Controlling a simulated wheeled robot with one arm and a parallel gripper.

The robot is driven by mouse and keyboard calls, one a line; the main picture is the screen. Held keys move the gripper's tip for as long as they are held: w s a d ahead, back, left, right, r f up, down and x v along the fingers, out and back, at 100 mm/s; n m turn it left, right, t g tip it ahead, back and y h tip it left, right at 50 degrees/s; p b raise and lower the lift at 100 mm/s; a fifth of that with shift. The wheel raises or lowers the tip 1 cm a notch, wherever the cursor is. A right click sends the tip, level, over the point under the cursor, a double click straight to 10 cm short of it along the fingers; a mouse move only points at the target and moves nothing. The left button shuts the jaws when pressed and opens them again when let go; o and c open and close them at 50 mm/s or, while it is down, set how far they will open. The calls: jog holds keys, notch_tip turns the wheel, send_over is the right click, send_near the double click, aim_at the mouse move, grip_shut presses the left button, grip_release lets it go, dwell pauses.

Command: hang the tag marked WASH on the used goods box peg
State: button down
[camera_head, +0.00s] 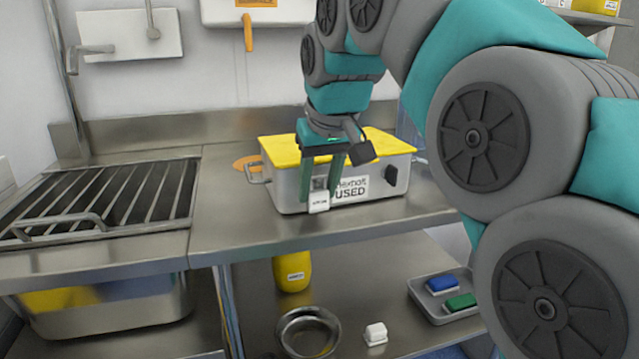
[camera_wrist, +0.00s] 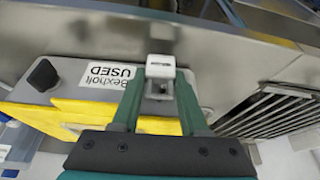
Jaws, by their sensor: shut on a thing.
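The used goods box (camera_head: 285,188) is a grey box with a yellow lid and a label reading USED; it stands on the steel counter. A dark peg (camera_head: 390,176) sticks out of its front, right of the label; the peg also shows at the left in the wrist view (camera_wrist: 42,75). My gripper (camera_head: 326,190) points down in front of the box, left of the peg. It is shut on a small white tag (camera_head: 319,202), which also shows between the fingertips in the wrist view (camera_wrist: 160,68). The tag's print is too small to read. The peg looks empty.
A slatted rack over a sink (camera_head: 100,200) is at the left. On the lower shelf are a yellow container (camera_head: 292,271), a steel bowl (camera_head: 286,340), a small white block (camera_head: 375,334) and a tray (camera_head: 425,296) with blue and green items.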

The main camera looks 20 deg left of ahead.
dwell(0.4)
jog(key=shift+c, duration=1.8)
grip_release()
jog(key=v, duration=0.8)
jog(key=s+d+f+m+g+h, duration=0.1)
jog(key=s+d+f+m, duration=0.15)
jog(key=d+f, duration=0.55)
jog(key=s+d+f+m+g+h, duration=0.1)
jog(key=s+d+f, duration=0.2)
jog(key=d+f, duration=0.55)
jog(key=s+d+f+m+g, duration=0.1)
jog(key=s+d+f+m, duration=0.1)
jog(key=s+d+f, duration=0.3)
jog(key=s+d+f+m+g, duration=0.1)
jog(key=s+d+f, duration=0.5)
jog(key=s+f, duration=0.7)
jog(key=shift+s+f+m+g+h, duration=0.35)
jog(key=shift+s+g, duration=0.35)
jog(key=shift+s, duration=0.45)
